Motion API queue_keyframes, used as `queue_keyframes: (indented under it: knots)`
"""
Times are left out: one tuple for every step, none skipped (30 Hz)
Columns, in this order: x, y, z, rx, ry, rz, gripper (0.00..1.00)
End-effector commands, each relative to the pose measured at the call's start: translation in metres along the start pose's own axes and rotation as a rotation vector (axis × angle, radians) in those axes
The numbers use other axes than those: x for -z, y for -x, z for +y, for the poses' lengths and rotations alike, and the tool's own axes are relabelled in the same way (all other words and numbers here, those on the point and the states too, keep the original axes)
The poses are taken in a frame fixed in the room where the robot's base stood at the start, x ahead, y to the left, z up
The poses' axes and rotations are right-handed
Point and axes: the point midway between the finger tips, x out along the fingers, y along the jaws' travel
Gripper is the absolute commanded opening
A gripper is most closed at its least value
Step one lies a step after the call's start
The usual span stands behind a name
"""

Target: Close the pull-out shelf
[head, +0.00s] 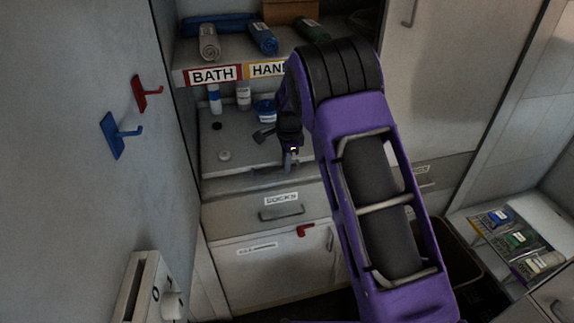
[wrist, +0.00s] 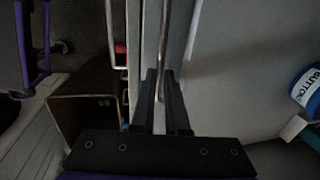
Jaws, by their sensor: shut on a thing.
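The pull-out shelf (head: 250,157) is a pale flat board below the BATH and HAND labels, extending out above the SOCKS drawer. Its light surface also fills the right half of the wrist view (wrist: 230,70). My gripper (head: 290,160) is at the shelf's front edge in the head view. In the wrist view, its two dark fingers (wrist: 160,78) are shut around a thin grey bar (wrist: 165,45) running along that edge. My purple arm hides the shelf's right part in the head view.
A blue-and-white jar (head: 265,108) and small bottles (head: 214,98) stand on the shelf. Below are the SOCKS drawer (head: 270,212) and a lower door (head: 280,268). Red and blue hooks (head: 118,132) stick out of the left wall. A brown bin (wrist: 85,110) is at lower left in the wrist view.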

Motion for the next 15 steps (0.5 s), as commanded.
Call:
queue_keyframes:
  knots:
    - [0.0001, 0.0002, -0.0012, 0.001, 0.000, 0.000, 0.00]
    - [0.0001, 0.0002, -0.0016, 0.001, 0.000, 0.000, 0.00]
    - [0.0001, 0.0001, -0.0020, 0.002, 0.000, 0.000, 0.00]
    - [0.0000, 0.0001, -0.0024, 0.002, 0.000, 0.000, 0.00]
    - [0.0000, 0.0002, -0.0027, 0.003, 0.000, 0.000, 0.00]
    - [0.0000, 0.0002, -0.0031, 0.004, 0.000, 0.000, 0.00]
    - [0.0000, 0.0002, -0.0034, 0.004, 0.000, 0.000, 0.00]
    - [0.0000, 0.0003, -0.0036, 0.005, 0.000, 0.000, 0.00]
    - [0.0000, 0.0004, -0.0040, 0.006, 0.000, 0.000, 0.00]
    - [0.0000, 0.0004, -0.0042, 0.007, 0.000, 0.000, 0.00]
    - [0.0000, 0.0005, -0.0044, 0.007, 0.000, 0.000, 0.00]
    - [0.0000, 0.0006, -0.0047, 0.008, 0.000, 0.000, 0.00]
    - [0.0000, 0.0007, -0.0049, 0.009, 0.000, 0.000, 0.00]
    - [0.0000, 0.0007, -0.0051, 0.010, 0.000, 0.000, 0.00]
    - [0.0000, 0.0008, -0.0053, 0.010, 0.000, 0.001, 0.00]
